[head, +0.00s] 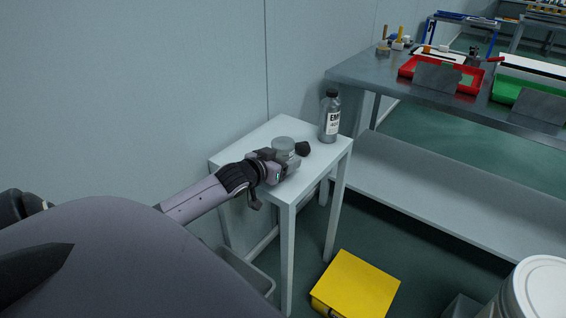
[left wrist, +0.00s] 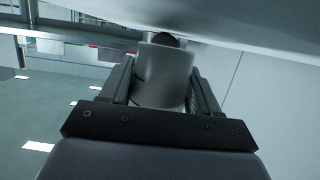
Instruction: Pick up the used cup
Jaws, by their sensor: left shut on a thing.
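The used cup (head: 283,145) is a small grey, round vessel at the small white table, in the head view. My left gripper (head: 290,158) reaches in from the left and is shut on it. In the left wrist view the cup (left wrist: 163,75) stands between the two fingers of the gripper (left wrist: 163,88), with a finger on each side. The gripper hides the cup's lower part in the head view, so I cannot tell whether it touches the table. My right gripper is not in view.
A grey bottle with a dark cap (head: 329,117) stands on the small white table (head: 262,138), close behind the cup. A yellow box (head: 356,284) is on the floor. A metal bench (head: 372,75) with red (head: 406,70) and green trays (head: 507,92) stands at the right.

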